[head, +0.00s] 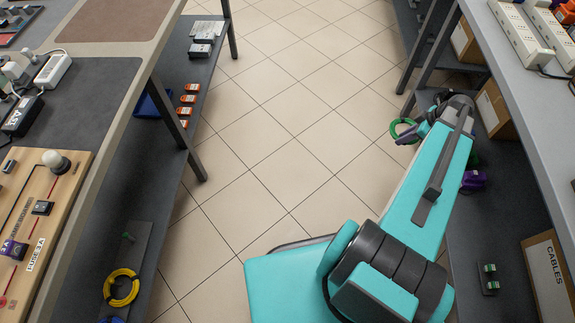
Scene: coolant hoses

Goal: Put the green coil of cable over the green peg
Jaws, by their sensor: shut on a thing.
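The green coil (393,127) is a small ring at the right of the head view, beside the right-hand bench. My gripper (411,133) is shut on it and holds it at the far end of my arm, above the floor or the edge of the right lower shelf; I cannot tell which. The fingertips are small and partly hidden. The green peg (128,237) stands bare on a dark strip on the left lower shelf, far from my gripper. A yellow coil (121,303) lies in front of it on the same strip, and a blue coil (112,320) is cut off below.
The tiled floor (270,120) between the benches is clear. Orange parts (187,99) lie further back there. A purple part (474,180) and a cables box (548,275) are on the right.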

